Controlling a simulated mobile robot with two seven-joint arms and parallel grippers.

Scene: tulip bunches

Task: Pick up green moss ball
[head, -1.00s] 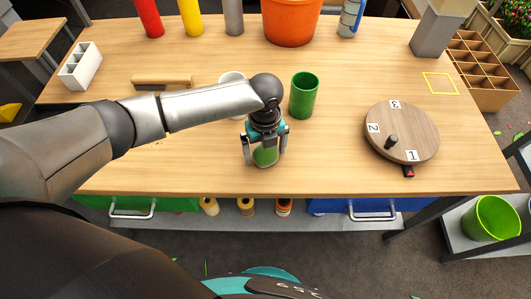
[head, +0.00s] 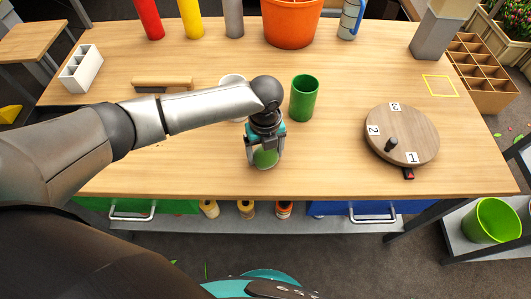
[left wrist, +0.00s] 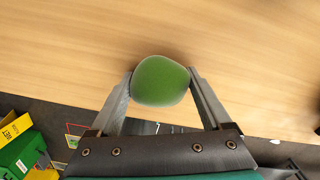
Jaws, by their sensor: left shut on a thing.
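The green moss ball (head: 265,158) is near the front edge of the wooden table (head: 190,170), between the fingers of my left gripper (head: 265,164). In the left wrist view the ball (left wrist: 160,81) sits between the two fingertips, one on each side. My left gripper is shut on it, pointing down. I cannot tell whether the ball touches the tabletop. My right gripper is not in view.
A green cup (head: 304,98) stands just behind my gripper, and a white cup (head: 232,82) is partly hidden by my arm. A round numbered wooden turntable (head: 405,125) is at the right. An orange pot (head: 292,22) stands at the back. The front left tabletop is clear.

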